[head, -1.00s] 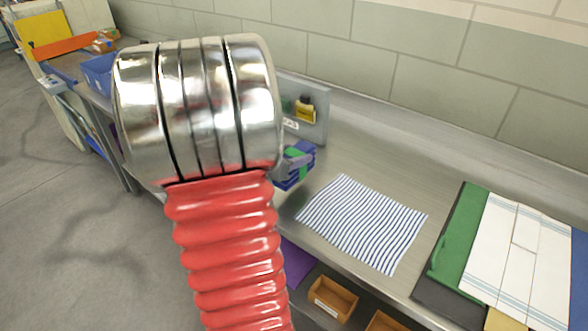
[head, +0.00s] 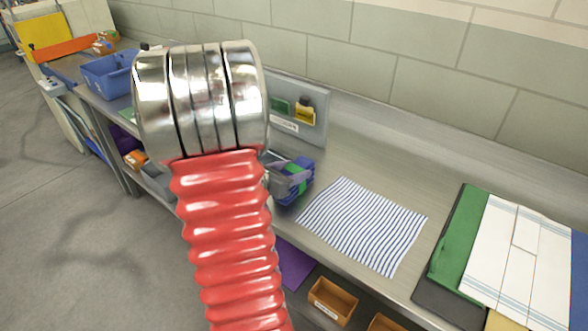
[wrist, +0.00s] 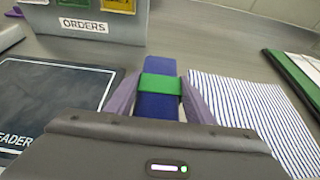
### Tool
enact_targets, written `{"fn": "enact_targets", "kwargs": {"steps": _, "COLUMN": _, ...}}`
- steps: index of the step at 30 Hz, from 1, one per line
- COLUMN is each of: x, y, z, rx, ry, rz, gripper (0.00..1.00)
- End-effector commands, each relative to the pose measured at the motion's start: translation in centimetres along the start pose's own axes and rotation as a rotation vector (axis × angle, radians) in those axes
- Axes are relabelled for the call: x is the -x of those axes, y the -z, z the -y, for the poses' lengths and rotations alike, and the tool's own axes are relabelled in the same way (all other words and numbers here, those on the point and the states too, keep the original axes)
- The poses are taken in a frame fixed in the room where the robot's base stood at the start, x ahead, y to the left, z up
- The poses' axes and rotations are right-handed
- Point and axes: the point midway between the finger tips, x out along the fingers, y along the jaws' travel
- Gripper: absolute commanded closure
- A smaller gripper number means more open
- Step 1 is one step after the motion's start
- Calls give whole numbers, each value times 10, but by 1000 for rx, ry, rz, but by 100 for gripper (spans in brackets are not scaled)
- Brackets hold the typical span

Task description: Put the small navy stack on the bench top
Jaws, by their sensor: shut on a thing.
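The small navy stack (wrist: 157,106) is a dark blue block with a green band around it. My gripper (wrist: 160,92) is shut on it, with one grey-purple finger on each side. In the head view the stack (head: 301,182) shows just right of my arm, partly hidden by the gripper. It is over the bench top (head: 372,150), near the front edge and left of the striped cloth. I cannot tell whether its underside touches the bench.
A blue-and-white striped cloth (head: 365,224) lies flat to the right. A grey board labelled ORDERS (wrist: 88,22) stands behind. A dark panel (wrist: 52,98) lies left in the wrist view. A green folder and white cloths (head: 515,245) are at far right. A blue bin (head: 105,76) is far left.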

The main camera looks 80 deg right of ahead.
Motion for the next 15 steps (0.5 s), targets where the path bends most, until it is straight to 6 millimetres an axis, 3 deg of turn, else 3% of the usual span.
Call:
{"fn": "enact_targets", "kwargs": {"steps": 8, "x": 0, "y": 1, "z": 0, "rx": 0, "ry": -1, "rz": 1, "gripper": 85}}
{"fn": "enact_targets", "kwargs": {"steps": 9, "x": 0, "y": 2, "z": 0, "rx": 0, "ry": -1, "rz": 0, "gripper": 50}}
{"fn": "enact_targets", "kwargs": {"steps": 15, "x": 0, "y": 1, "z": 0, "rx": 0, "ry": -1, "rz": 1, "gripper": 36}}
